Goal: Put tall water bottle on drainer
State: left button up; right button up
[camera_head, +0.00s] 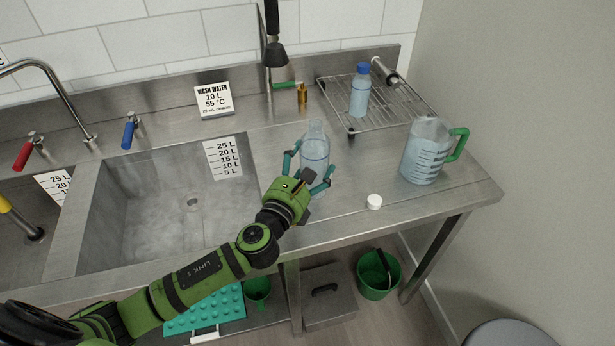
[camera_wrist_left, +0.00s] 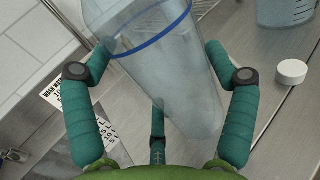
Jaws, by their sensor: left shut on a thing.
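My left gripper (camera_head: 308,177) is shut around a clear tall water bottle (camera_head: 316,150) with a blue ring, at the counter between the sink and the jug. The bottle also shows between the teal fingers in the left wrist view (camera_wrist_left: 165,60), where it looks tilted. It has no cap on. I cannot tell whether its base touches the counter. The drainer (camera_head: 392,112) is a wire rack at the back right of the counter. A shorter blue-capped bottle (camera_head: 360,92) stands upright on it, and a metal cylinder (camera_head: 384,71) lies at its back edge. My right gripper is not in view.
A measuring jug (camera_head: 423,152) with a green handle stands in front of the drainer. A white cap (camera_head: 374,201) lies near the counter's front edge. The sink (camera_head: 165,210) is left of the bottle. The drainer's front and right wires are clear.

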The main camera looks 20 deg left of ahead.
pick_arm(q)
notch_tip(320, 180, down, 4)
jog(key=shift+r+b, duration=0.1)
jog(key=shift+b, duration=0.35)
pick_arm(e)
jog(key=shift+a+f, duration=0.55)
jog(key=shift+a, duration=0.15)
pick_arm(q)
jog(key=shift+f, duration=0.25)
jog(key=o, duration=1.5)
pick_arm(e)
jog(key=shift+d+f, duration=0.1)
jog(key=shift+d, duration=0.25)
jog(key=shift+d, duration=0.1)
